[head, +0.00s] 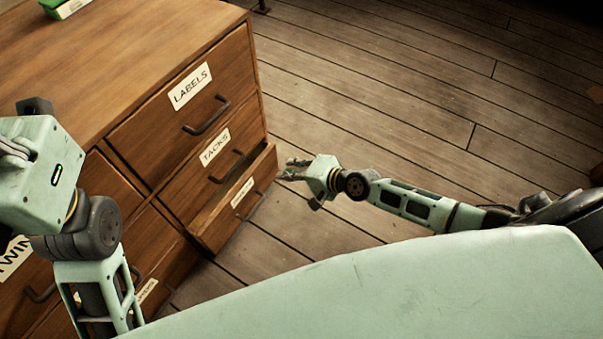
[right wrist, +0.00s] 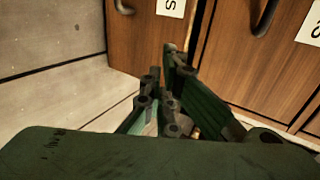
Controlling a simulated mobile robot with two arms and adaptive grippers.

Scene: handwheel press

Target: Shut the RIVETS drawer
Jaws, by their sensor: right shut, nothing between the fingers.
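The RIVETS drawer (head: 236,203) is the bottom drawer of the cabinet's right column in the head view; its label is hard to read. It stands partly out, with its open top showing below the TACKS drawer. My right gripper (head: 286,169) is shut and empty, just right of the drawer's right end; I cannot tell whether it touches. In the right wrist view the gripper's dark fingers (right wrist: 178,62) are close together in front of wooden fronts.
The wooden cabinet (head: 120,60) carries a green box (head: 66,7) on top. The LABELS drawer (head: 190,105) and TACKS drawer (head: 215,162) are above the open one. Bare plank floor (head: 400,110) lies to the right.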

